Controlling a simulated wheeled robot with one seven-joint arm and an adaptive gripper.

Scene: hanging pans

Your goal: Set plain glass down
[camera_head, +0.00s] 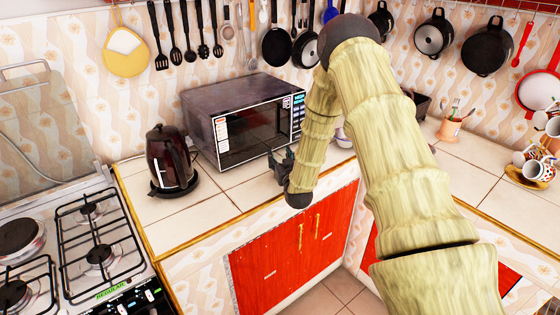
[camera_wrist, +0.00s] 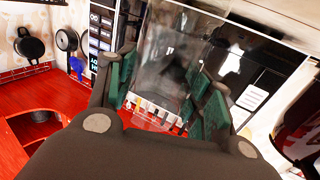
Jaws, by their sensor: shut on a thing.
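In the wrist view a clear plain glass (camera_wrist: 165,65) stands out between the green-padded fingers of my gripper (camera_wrist: 163,92). The fingers are closed against its two sides. In the camera_head view my gripper (camera_head: 281,163) is just in front of the microwave's lower right part, over or near the front of the tiled counter (camera_head: 205,215). The glass cannot be made out there. Whether its base touches anything is not clear.
The microwave (camera_head: 245,118) stands close behind my gripper. A dark kettle (camera_head: 170,160) is to its left, and a gas stove (camera_head: 85,240) is further left. Bare tiles lie between the kettle and my gripper. Several cups (camera_head: 540,165) are at the far right.

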